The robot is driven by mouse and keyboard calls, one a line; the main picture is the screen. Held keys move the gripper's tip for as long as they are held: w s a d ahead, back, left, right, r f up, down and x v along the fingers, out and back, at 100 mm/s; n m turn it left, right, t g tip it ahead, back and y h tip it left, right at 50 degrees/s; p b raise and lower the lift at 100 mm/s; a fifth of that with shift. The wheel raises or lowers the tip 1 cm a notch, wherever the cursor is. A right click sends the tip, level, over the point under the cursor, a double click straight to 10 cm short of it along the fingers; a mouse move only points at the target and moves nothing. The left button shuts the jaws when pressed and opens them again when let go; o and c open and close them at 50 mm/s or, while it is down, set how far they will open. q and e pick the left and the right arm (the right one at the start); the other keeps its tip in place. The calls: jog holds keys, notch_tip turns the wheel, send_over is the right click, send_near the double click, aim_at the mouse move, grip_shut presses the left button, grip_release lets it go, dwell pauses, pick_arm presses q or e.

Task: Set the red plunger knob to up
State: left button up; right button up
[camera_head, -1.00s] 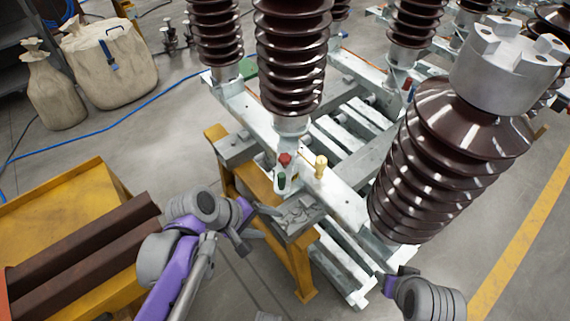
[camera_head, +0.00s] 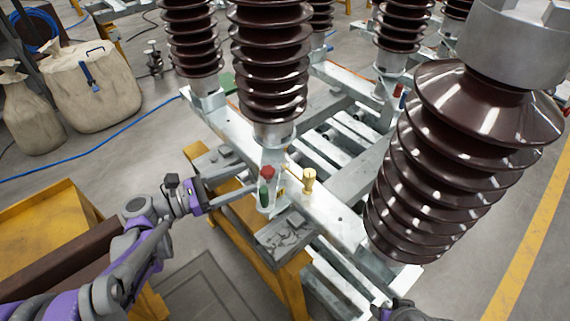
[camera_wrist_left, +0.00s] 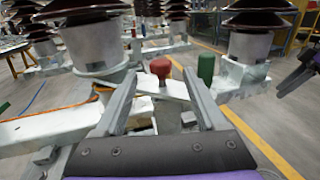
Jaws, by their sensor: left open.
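The red plunger knob (camera_head: 268,171) sits on the pale metal frame below a brown insulator. In the left wrist view the red knob (camera_wrist_left: 160,68) shows between the fingertips, with no finger visibly touching it. A green knob (camera_head: 264,197) is close beside it; it also shows right of the fingers in the left wrist view (camera_wrist_left: 206,67). My left gripper (camera_head: 252,196) is open, its fingers pointing at the knobs from the left. My right gripper (camera_head: 395,309) shows only in part at the bottom edge, and its jaws are unclear.
A brass fitting (camera_head: 309,180) stands right of the red knob. Large ribbed insulators (camera_head: 270,65) rise behind and to the right (camera_head: 440,150). A yellow stand (camera_head: 285,275) supports a grey plate under the frame. Beige sacks (camera_head: 95,85) stand at the back left.

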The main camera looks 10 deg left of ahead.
aim_at(268, 173)
pick_arm(q)
jog(key=x, duration=1)
jog(key=shift+c, duration=0.3)
grip_shut()
jog(key=shift+r, duration=0.1)
dwell(0.9)
